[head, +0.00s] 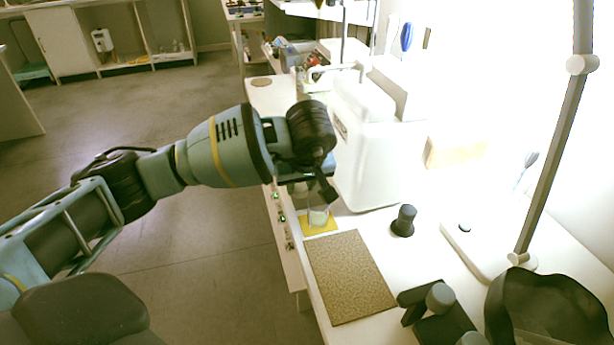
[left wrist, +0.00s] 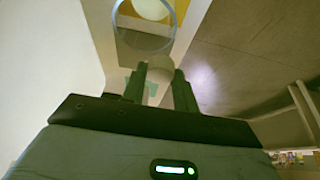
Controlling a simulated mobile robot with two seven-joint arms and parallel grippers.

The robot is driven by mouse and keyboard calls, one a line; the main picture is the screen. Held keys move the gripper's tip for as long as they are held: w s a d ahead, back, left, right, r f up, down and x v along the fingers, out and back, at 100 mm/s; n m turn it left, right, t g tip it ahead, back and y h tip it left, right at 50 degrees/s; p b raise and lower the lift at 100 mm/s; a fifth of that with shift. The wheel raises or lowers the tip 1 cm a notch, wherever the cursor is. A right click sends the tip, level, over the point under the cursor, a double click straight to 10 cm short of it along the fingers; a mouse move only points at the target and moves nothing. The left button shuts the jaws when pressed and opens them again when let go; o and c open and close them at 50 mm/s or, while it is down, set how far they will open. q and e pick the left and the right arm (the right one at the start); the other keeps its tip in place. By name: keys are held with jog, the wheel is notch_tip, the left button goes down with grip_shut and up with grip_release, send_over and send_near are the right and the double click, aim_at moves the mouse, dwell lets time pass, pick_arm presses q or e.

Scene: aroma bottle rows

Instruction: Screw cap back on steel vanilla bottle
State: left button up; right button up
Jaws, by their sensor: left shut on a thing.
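My left gripper (head: 325,192) is over the near left edge of the white bench, above a clear glass vessel (head: 318,217). In the left wrist view its two dark fingers (left wrist: 160,88) are shut on a small pale, rounded thing (left wrist: 160,68). I cannot tell whether it is the cap. The glass vessel (left wrist: 143,40) shows beyond the fingertips with a pale round shape in it. I cannot pick out the steel vanilla bottle for certain. A dark capped-looking piece (head: 403,221) stands upright on the bench.
The glass stands on a yellow mat (head: 330,228). A brown speckled mat (head: 350,277) lies in front. A white machine (head: 365,150) stands behind.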

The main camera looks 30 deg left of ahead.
pick_arm(q)
jog(key=s+d+r, duration=0.1)
jog(key=s, duration=1)
jog(key=shift+s, duration=0.35)
pick_arm(e)
jog(key=shift+r, duration=0.2)
pick_arm(q)
jog(key=shift+d, duration=0.1)
pick_arm(e)
jog(key=shift+a, duration=0.1)
pick_arm(q)
jog(key=s+d+r+m+t+h+p, duration=0.1)
jog(key=s+d+r+m+h+p, duration=0.2)
jog(key=p, duration=1.6)
jog(key=s+d+r+m, duration=0.3)
jog(key=d+r+m, duration=0.1)
jog(key=m, duration=0.2)
jog(key=shift+d+t, duration=0.25)
jog(key=shift+t, duration=0.05)
pick_arm(e)
jog(key=w+r+t, duration=0.1)
jog(key=w+r, duration=0.2)
jog(key=r, duration=0.6)
jog(key=w+r+t, duration=0.1)
jog(key=w+r, duration=0.1)
jog(key=r, duration=0.8)
jog(key=shift+w+d, duration=0.25)
jog(key=shift+w, duration=0.15)
jog(key=shift+f, duration=0.1)
